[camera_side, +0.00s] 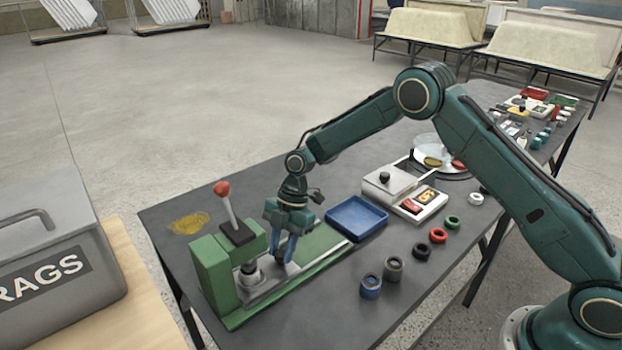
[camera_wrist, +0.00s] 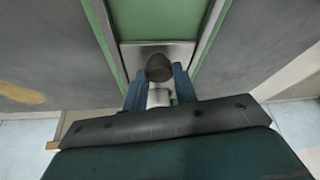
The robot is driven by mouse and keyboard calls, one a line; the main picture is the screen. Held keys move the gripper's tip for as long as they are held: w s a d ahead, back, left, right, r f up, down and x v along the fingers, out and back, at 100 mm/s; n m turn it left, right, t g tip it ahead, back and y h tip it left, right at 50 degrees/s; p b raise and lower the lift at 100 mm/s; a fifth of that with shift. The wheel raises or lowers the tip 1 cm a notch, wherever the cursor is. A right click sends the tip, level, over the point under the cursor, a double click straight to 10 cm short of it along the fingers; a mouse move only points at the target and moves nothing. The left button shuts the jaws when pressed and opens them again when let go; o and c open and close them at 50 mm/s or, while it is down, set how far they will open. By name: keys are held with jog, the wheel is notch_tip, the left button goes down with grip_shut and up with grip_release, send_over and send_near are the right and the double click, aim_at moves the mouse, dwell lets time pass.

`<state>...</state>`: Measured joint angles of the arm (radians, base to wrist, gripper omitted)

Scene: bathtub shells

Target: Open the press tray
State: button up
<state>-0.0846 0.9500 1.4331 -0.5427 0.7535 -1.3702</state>
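The green press (camera_side: 215,275) stands at the near left of the table, with a red-knobbed lever on top. Its grey metal tray (camera_side: 262,292) lies low between rails at the press's foot; its metal plate (camera_wrist: 130,52) also shows in the wrist view. A dark round knob (camera_wrist: 159,68) stands on the plate. My gripper (camera_side: 286,252) points down over the tray, beside the press head. In the wrist view its blue fingers (camera_wrist: 160,75) lie on either side of the knob. I cannot tell whether they touch it. The gripper hides much of the knob from the side.
A green railed bed (camera_side: 318,243) runs right from the tray. A blue bin (camera_side: 356,218) stands beside it. A white box with a knob (camera_side: 389,181), several coloured rings (camera_side: 438,235) and two cups (camera_side: 371,286) are farther right. A yellow stain (camera_side: 188,223) marks the table's back left.

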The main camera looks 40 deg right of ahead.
jog(key=d, duration=1.4)
jog(key=shift+d, duration=0.25)
grip_shut()
jog(key=o, duration=1)
grip_release()
jog(key=shift+o, duration=0.2)
jog(key=shift+r, duration=0.1)
jog(key=v, duration=1.3)
jog(key=shift+d+r, duration=0.2)
jog(key=shift+r, duration=0.1)
